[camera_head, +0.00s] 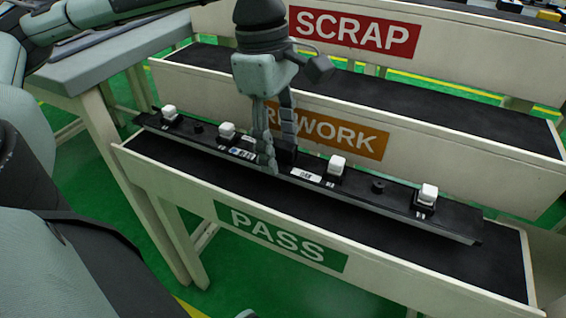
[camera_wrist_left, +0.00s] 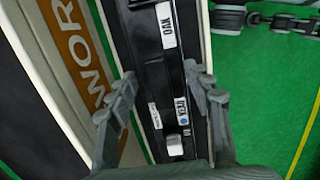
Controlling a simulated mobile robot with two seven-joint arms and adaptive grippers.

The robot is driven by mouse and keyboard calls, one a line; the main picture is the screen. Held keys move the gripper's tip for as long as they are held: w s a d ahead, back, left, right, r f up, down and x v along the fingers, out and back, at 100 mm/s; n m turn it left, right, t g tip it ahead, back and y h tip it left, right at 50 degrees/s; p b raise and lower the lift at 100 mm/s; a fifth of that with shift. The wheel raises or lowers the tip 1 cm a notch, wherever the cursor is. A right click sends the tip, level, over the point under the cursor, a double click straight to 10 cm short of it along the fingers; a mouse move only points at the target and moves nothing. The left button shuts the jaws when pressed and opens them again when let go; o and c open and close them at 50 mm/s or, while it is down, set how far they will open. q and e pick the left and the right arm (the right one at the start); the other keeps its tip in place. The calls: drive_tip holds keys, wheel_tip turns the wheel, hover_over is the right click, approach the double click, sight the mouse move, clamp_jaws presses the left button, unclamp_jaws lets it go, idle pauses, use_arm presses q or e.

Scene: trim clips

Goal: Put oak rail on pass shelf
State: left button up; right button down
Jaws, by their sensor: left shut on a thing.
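The oak rail (camera_head: 308,177) is a long black bar with several white clips and white labels along its top. In the left wrist view its label (camera_wrist_left: 166,24) reads OAK. My left gripper (camera_head: 274,160) points down and is shut on the rail near its middle; its fingers (camera_wrist_left: 160,85) sit on both sides of the bar. The rail lies lengthwise over the black surface of the pass shelf (camera_head: 170,160), its left end reaching past the shelf's left end. Whether it touches the surface is unclear. My right gripper is not in view.
The rework shelf (camera_head: 500,160), with an orange sign, stands right behind the pass shelf. The scrap shelf (camera_head: 470,45), with a red sign, is farther back. A grey-topped table (camera_head: 110,62) stands at the left. Bare black surface shows along the pass shelf's front.

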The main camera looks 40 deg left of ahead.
sight(280, 163)
use_arm(q)
wheel_tip(280, 163, down, 3)
drive_tip(key=shift+f, duration=0.2)
drive_tip(key=shift+w+f, duration=0.1)
drive_tip(key=shift+f, duration=0.2)
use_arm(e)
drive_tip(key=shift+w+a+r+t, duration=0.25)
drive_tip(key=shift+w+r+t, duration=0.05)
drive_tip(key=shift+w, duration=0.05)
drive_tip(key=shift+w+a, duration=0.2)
use_arm(q)
drive_tip(key=shift+f+b, duration=0.1)
drive_tip(key=shift+b, duration=0.2)
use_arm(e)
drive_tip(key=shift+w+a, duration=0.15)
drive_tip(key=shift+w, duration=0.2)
use_arm(q)
drive_tip(key=o, duration=1.4)
drive_tip(key=shift+o, duration=0.2)
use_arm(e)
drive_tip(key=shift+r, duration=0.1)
